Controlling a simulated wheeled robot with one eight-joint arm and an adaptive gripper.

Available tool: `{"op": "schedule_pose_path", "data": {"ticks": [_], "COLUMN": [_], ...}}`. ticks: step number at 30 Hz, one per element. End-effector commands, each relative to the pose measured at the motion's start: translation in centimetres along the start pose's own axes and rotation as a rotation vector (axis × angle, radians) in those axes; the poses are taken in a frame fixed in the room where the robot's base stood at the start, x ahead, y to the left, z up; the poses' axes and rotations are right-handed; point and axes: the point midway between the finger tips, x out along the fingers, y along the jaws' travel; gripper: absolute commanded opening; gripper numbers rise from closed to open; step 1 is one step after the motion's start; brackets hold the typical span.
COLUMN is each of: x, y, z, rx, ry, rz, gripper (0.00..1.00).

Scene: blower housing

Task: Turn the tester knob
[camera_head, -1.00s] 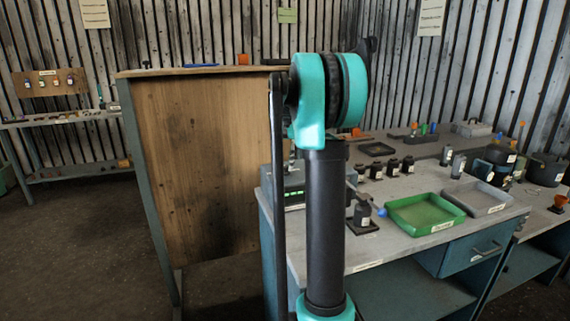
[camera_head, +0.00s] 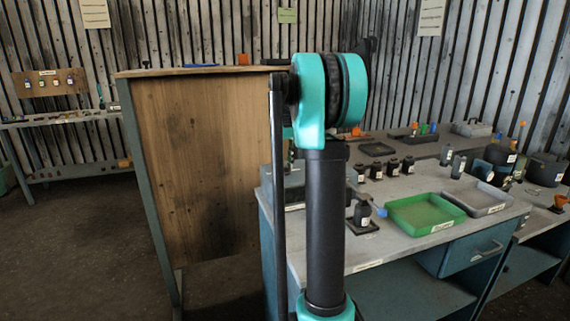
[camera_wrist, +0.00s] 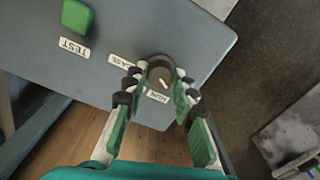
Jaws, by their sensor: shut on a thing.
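In the wrist view, the tester is a grey panel (camera_wrist: 120,45) with a green button (camera_wrist: 77,17) beside a label reading TEST. The round dark tester knob (camera_wrist: 159,77) sits near the panel's lower right edge, with a light pointer mark angled down and right. In the head view, my arm stands in front and the gripper cannot be made out.
In the head view, a grey workbench (camera_head: 400,235) holds a green tray (camera_head: 425,212), a grey tray (camera_head: 478,200) and several small dark bottles. A tall wooden panel (camera_head: 200,170) stands left of my arm. Open floor (camera_head: 75,235) lies at the left.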

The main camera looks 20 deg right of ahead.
Motion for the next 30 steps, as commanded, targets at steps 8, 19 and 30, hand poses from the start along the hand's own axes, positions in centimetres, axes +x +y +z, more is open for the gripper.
{"op": "schedule_pose_path", "data": {"ticks": [8, 19, 30], "x": [-0.03, -0.03, -0.02], "y": [0.03, 0.03, 0.02], "z": [-0.04, -0.03, -0.02], "rx": [-0.109, -0.140, -0.140], "ry": [0.001, 0.001, 0.000], "rz": [0.001, 0.001, 0.000], "gripper": [0.00, 0.00, 0.46]}}
